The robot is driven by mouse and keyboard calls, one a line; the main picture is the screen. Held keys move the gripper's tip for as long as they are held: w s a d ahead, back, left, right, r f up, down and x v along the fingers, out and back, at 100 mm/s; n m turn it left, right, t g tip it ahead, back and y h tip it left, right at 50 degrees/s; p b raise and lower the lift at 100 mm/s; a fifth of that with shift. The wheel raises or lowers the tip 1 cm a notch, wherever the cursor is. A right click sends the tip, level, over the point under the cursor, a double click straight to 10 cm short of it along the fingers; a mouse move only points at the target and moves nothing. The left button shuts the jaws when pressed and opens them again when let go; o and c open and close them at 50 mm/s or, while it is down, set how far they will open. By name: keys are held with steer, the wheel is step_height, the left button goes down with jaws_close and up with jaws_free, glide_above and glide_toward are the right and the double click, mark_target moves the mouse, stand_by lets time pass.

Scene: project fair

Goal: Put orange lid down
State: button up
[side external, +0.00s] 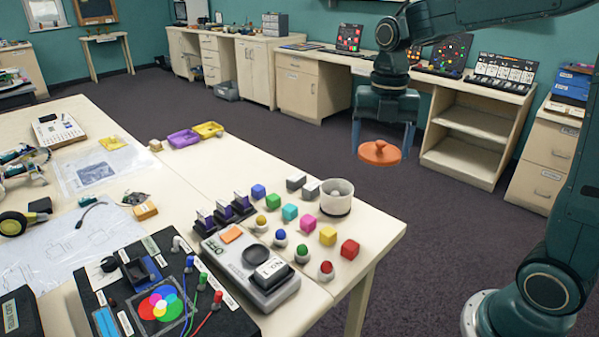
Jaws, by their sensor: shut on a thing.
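The orange lid (380,152) is a flat round disc with a small knob on top. A white round pot (336,197), open at the top, stands on the table near that corner, left of and below the lid in the picture.
The table (372,236) holds coloured cubes and balls on stands (303,252), a grey switch box (262,285) and a black panel with coloured circles (162,303). Purple and yellow trays (184,138) lie at its far edge. Bare tabletop shows right of the pot.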

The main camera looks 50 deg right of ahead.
glide_above(368, 228)
step_height(368, 228, down, 15)
steer(key=shift+a+r, duration=0.1)
stand_by(0.4)
steer(key=shift+f, duration=2.1)
steer(key=shift+f, duration=0.15)
steer(key=o, duration=0.9)
step_height(368, 228, up, 12)
steer(key=shift+r, duration=0.2)
